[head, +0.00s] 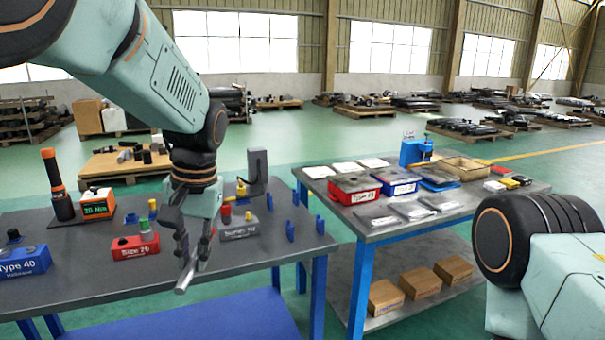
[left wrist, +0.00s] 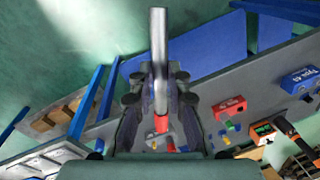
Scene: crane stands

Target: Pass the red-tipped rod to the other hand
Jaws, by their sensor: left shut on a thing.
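My left gripper (head: 192,252) is shut on the red-tipped rod (head: 185,279) and holds it above the front edge of the left table. In the left wrist view the rod (left wrist: 158,42) is a plain silver bar sticking out past the fingers (left wrist: 161,92) of my left gripper. Its red end (left wrist: 162,124) lies on the palm side, between the fingers. The fingers hide part of the rod in the head view. A part of my right arm shows at the lower right of the head view, but my right gripper is out of view.
The left table (head: 100,290) carries a red block marked Size 20 (head: 135,246), a blue Type 40 block (head: 24,262), an orange-and-black tool (head: 55,180) and a grey stand (head: 257,172). The right table (head: 400,232) holds bins and bags. A floor gap separates the tables.

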